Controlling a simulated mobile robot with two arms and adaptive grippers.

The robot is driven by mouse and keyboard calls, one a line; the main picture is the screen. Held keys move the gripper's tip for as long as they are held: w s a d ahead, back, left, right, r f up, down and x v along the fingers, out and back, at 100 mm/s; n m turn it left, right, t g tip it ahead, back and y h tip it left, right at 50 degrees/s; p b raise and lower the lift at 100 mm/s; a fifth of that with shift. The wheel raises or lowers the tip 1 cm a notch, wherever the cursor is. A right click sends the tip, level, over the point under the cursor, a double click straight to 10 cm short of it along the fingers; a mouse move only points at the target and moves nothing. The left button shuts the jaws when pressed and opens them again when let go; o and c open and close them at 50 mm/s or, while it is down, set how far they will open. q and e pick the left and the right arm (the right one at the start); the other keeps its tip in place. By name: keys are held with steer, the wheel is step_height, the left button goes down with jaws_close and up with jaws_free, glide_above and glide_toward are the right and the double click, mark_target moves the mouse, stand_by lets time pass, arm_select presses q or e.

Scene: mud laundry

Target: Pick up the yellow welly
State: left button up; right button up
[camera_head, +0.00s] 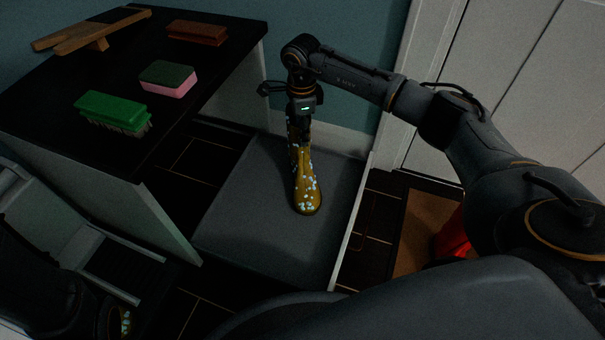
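The yellow welly (307,187) with pale spots stands upright on a grey surface, its toe pointing toward the front. My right gripper (300,128) points down at the top of its shaft. The gripper and shadow hide the welly's upper rim, and I cannot tell whether the fingers are open or closed on it. A dark part of my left arm shows at the lower left; I cannot make out its gripper. A small spotted yellowish thing (126,320) shows at the bottom edge, mostly cut off.
A red object (452,238) is on a brown mat (412,232) at the right.

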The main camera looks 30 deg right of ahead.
steer(key=shift+f, duration=0.5)
steer(key=shift+r, duration=0.1)
jaws_close()
steer(key=shift+r, duration=0.1)
